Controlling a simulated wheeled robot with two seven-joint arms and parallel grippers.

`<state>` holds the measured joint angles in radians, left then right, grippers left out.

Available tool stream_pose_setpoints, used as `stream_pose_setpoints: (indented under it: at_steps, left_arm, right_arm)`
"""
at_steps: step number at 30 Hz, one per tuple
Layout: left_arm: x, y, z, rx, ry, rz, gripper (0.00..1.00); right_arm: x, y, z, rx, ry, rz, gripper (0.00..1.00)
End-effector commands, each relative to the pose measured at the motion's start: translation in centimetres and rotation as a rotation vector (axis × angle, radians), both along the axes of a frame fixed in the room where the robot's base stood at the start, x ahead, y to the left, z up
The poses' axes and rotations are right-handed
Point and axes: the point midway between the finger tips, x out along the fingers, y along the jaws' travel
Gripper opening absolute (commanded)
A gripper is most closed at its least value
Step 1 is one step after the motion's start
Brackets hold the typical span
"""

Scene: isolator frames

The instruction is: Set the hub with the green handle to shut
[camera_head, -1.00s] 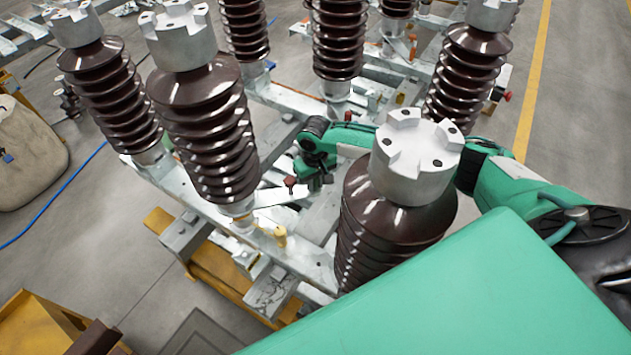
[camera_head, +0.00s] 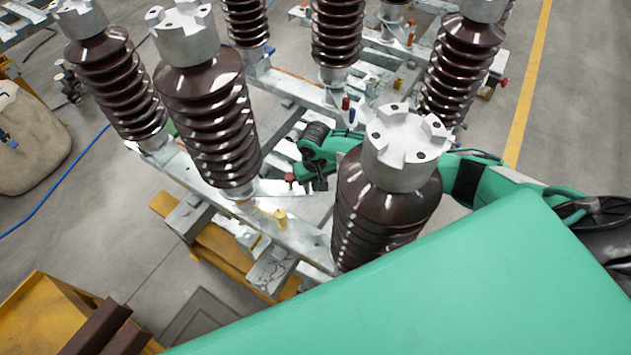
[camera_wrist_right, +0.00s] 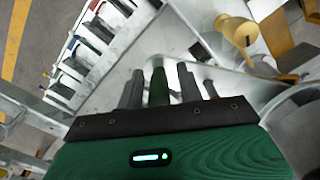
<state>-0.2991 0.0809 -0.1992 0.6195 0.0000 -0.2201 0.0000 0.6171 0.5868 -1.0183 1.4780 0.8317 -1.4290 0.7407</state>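A dark green handle (camera_wrist_right: 158,86) stands between the two dark fingers of my right gripper (camera_wrist_right: 158,90) in the right wrist view. A gap shows on each side of it, so the fingers look open around or above it. In the head view my right gripper (camera_head: 318,182) is low among the metal beams, behind the front brown insulator (camera_head: 385,215). The hub under the green handle is hidden, and its setting cannot be read. My left gripper is not in view.
Tall brown insulators, such as the left one (camera_head: 205,120), stand close around my right arm. A dark red knob (camera_head: 290,177) is beside my gripper.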

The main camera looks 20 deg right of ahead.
Motion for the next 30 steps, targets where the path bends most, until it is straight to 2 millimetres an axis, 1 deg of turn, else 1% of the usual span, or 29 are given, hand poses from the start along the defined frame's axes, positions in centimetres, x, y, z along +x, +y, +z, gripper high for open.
stream_pose_setpoints:
  at_steps: [10,14,17,24,27,30]
  left_arm:
    - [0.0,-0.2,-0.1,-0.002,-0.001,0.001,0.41]
    - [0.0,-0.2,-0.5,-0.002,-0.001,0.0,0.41]
    - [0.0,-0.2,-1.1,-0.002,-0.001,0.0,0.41]
    - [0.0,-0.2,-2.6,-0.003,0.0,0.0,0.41]
    - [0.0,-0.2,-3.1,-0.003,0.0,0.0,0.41]
    - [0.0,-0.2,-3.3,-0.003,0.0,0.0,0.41]
  right_arm:
    - [0.1,-0.1,0.3,0.0,-0.003,-0.002,0.41]
    - [0.2,-0.1,1.5,0.0,-0.005,-0.002,0.41]
    - [0.3,-0.1,3.3,0.001,-0.008,-0.001,0.41]
    - [0.2,0.0,8.8,0.001,-0.007,0.0,0.41]
    - [0.2,0.0,10.8,0.001,-0.006,0.0,0.41]
    - [0.2,0.0,12.3,0.0,-0.005,-0.001,0.41]
